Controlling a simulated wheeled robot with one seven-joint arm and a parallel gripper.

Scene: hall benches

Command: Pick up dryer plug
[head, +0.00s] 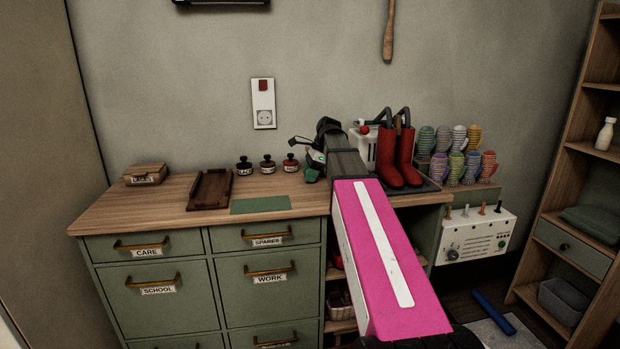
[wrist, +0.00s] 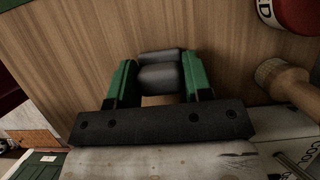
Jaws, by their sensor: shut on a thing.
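My gripper (wrist: 159,66) has green fingers and is shut on a dark grey rounded piece, the dryer plug (wrist: 160,78), just above or on the wooden counter in the wrist view. The plug lies between both fingers; its pins and cord cannot be made out. In the head view my gripper (head: 312,170) is over the counter to the right of the polish jars, and my arm hides the plug. The boot dryer (head: 371,147), a white box with a red knob, stands behind the red boots (head: 396,158), partly hidden by my arm.
A wall socket (head: 264,116) with a red switch is above the counter (head: 150,208). Several polish jars (head: 268,164) stand left of my gripper. A brown tray (head: 210,188) and a green mat (head: 260,204) lie further left. Striped mittens (head: 458,155) stand right of the boots.

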